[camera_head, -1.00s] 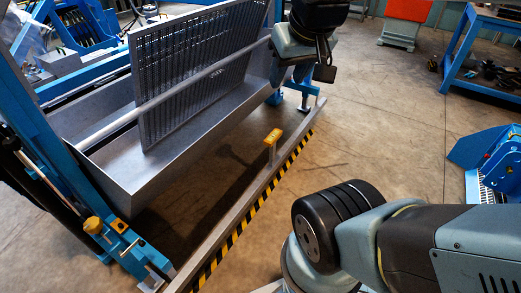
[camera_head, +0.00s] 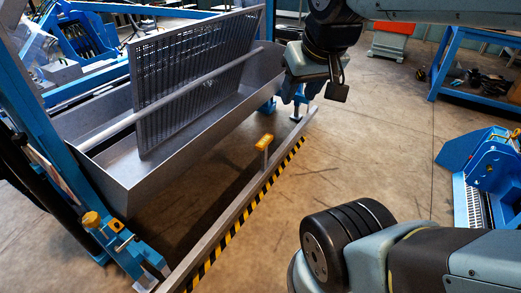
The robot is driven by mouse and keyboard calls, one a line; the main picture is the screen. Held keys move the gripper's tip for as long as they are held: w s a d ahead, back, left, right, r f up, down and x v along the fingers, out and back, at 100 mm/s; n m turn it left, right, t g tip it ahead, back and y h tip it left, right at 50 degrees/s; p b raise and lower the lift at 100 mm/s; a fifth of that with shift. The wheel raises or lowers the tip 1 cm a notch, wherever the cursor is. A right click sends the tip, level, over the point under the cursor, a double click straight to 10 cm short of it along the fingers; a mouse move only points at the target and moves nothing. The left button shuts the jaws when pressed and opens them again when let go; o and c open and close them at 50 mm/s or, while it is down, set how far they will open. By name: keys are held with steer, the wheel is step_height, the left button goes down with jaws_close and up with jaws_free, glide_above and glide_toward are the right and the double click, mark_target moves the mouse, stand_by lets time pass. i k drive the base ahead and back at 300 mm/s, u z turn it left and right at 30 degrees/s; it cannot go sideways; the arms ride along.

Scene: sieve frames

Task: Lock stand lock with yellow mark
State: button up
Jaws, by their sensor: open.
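A sieve stand holds a grey tray (camera_head: 175,172) with a tilted perforated screen (camera_head: 195,75) in it. A yellow-topped post (camera_head: 265,142) stands upright on the stand's front rail. On the blue left end of the stand are a yellow knob (camera_head: 92,219) and a small orange-yellow mark (camera_head: 116,226). I cannot tell which of these the lock's yellow mark is. My gripper (camera_head: 299,92) is at the upper middle, by the tray's right end, open, pointing down. It is apart from the yellow-topped post; its fingertips are small and partly hidden by my wrist.
The grey front rail (camera_head: 222,235) has a black-yellow striped edge near the floor. A blue machine (camera_head: 485,165) is at the right edge. The floor between is clear.

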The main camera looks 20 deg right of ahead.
mark_target(117, 249)
steer(key=z, duration=0.05)
steer(key=i, duration=0.9)
steer(key=z, duration=0.2)
steer(key=k, duration=0.8)
steer(key=i, duration=0.6)
steer(key=u, duration=1.75)
